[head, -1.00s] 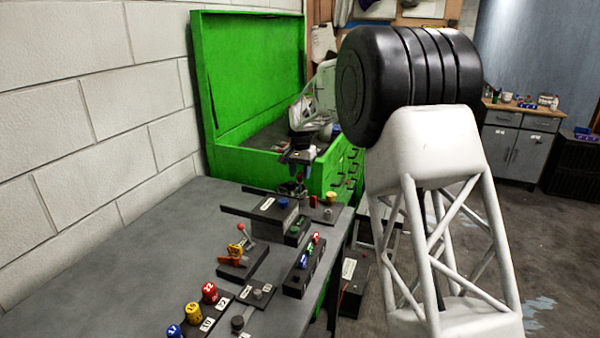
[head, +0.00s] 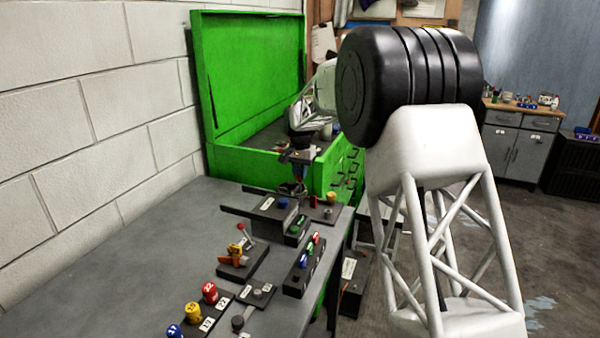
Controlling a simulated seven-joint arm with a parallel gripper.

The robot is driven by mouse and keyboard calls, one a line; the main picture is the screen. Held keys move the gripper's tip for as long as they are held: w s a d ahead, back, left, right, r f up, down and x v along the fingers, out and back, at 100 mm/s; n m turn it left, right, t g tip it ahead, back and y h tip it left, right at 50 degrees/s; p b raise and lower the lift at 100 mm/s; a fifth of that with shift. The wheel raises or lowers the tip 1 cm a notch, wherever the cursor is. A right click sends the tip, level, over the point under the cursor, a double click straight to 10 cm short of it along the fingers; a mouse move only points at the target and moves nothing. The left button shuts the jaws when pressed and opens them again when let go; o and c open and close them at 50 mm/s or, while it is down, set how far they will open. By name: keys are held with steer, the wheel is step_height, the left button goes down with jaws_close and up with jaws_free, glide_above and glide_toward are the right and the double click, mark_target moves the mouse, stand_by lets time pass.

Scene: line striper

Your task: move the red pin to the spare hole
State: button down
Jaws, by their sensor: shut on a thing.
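My gripper (head: 292,187) is at the far end of the bench, beside the green chest and above the dark box with the blue knob (head: 283,203). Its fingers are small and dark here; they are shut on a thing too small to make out. A small upright red piece (head: 313,201) stands on a dark strip just right of my gripper. Nearer, a dark block (head: 293,283) carries a red pin (head: 316,238), a green one (head: 309,249) and a blue one (head: 304,260). I cannot tell which red piece is the task's pin. I cannot make out a spare hole.
A red-knobbed lever (head: 241,228) with an orange part stands mid-bench. Red (head: 210,292), yellow (head: 193,311) and blue (head: 175,331) numbered knobs are in front. The green chest (head: 250,85) stands behind with its lid up. The bench's left side is clear.

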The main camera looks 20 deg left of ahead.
steer(key=shift+r, duration=0.75)
stand_by(0.7)
steer(key=shift+r, duration=2.15)
steer(key=shift+r, duration=0.15)
steer(key=shift+w+d+r, duration=0.15)
steer(key=shift+w+r, duration=0.05)
steer(key=s+d+r, duration=0.1)
steer(key=s+d, duration=0.1)
steer(key=d, duration=0.4)
steer(key=s+d+r, duration=0.2)
steer(key=d, duration=0.3)
steer(key=shift+s+d+r, duration=0.2)
steer(key=shift+s+d, duration=0.15)
